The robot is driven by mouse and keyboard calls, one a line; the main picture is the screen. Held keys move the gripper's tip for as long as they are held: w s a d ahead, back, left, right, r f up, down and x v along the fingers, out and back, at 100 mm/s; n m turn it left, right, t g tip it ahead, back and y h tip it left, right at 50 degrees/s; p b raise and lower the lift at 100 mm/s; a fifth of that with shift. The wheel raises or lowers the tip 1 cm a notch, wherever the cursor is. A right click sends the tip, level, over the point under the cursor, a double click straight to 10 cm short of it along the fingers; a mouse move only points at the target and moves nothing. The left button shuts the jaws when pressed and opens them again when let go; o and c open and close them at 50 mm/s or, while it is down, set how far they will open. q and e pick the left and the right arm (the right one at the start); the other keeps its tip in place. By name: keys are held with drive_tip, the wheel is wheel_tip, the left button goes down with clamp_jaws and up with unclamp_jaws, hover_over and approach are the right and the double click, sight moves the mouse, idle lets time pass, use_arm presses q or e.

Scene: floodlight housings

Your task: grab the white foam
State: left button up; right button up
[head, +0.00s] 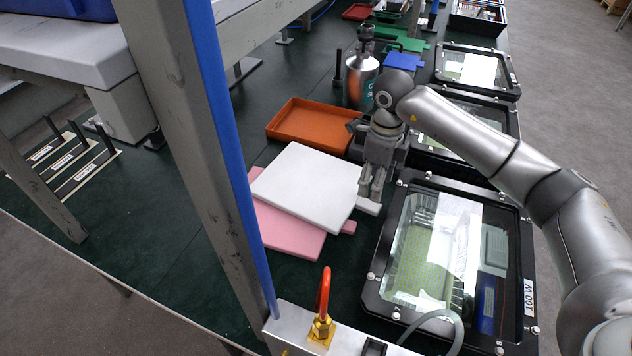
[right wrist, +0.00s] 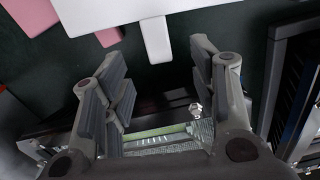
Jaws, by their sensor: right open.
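The white foam (head: 303,185) is a flat square sheet lying partly on top of a pink foam sheet (head: 285,232) on the dark green bench. A white tab juts from its right side, close to my right gripper (head: 374,190). In the right wrist view the white foam (right wrist: 120,12) is at the top edge with its tab (right wrist: 156,38) pointing down. My right gripper also shows there (right wrist: 160,65), its fingers open and apart with nothing between them. The tab lies just beyond the fingertips. My left gripper is not in view.
Framed floodlight housings (head: 520,240) line the right side of the bench. An orange tray (head: 310,122) and a metal canister (head: 360,80) stand behind the foam. A grey post (head: 185,110) with a blue edge rises left of the foam.

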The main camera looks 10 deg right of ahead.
sight(372, 205)
drive_tip(key=shift+f, duration=0.9)
drive_tip(key=f, duration=0.1)
drive_tip(key=f+p, duration=0.1)
drive_tip(key=f, duration=0.2)
drive_tip(key=shift+s+f, duration=0.1)
drive_tip(key=shift+s, duration=0.25)
drive_tip(key=shift+w+f, duration=0.1)
drive_tip(key=shift+f, duration=0.5)
drive_tip(key=c, duration=1)
